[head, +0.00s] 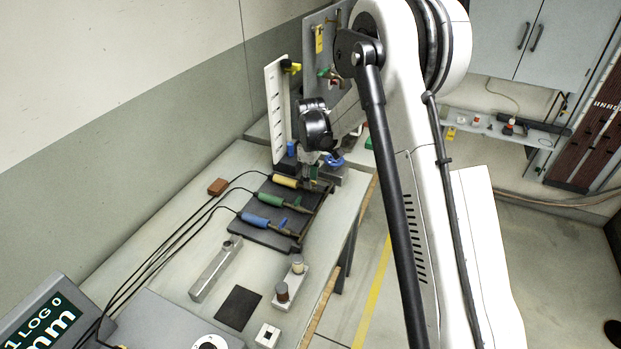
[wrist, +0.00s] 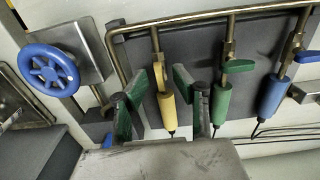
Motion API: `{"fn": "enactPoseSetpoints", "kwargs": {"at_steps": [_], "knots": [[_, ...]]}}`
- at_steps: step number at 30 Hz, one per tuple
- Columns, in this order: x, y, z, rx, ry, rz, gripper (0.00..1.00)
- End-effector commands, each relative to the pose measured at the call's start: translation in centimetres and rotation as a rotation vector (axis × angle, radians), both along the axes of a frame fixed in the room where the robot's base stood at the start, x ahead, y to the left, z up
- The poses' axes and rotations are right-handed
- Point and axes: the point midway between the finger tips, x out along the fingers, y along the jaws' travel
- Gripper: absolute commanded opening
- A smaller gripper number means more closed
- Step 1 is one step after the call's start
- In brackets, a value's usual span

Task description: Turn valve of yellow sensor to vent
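The yellow sensor (head: 285,181) lies on the dark panel, the farthest of three sensors from the head camera. In the wrist view the yellow sensor (wrist: 168,110) lies between the two green-padded fingers of my gripper (wrist: 160,88). The fingers are apart, one on each side, and I cannot tell whether either touches it. A small yellow piece, possibly its valve lever (wrist: 159,73), shows at its pipe end, partly hard to make out. In the head view my gripper (head: 309,172) is just above this pipe end and hides part of it.
The green sensor (wrist: 221,103) with its green lever stands close to my right finger. The blue sensor (wrist: 271,94) is farther right. A blue handwheel (wrist: 49,70) is at left, and a bent brass pipe (wrist: 116,55) runs beside the panel. Black cables (head: 197,215) trail left.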

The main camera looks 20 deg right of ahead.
Motion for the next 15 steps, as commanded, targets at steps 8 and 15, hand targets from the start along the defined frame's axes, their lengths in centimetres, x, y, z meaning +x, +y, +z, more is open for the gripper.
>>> {"fn": "enactPoseSetpoints", "kwargs": {"at_steps": [8,15], "knots": [[0.01,-0.01,0.01,0.000,0.000,0.000,0.12],[0.00,0.00,0.02,0.000,0.000,0.000,0.00]]}}
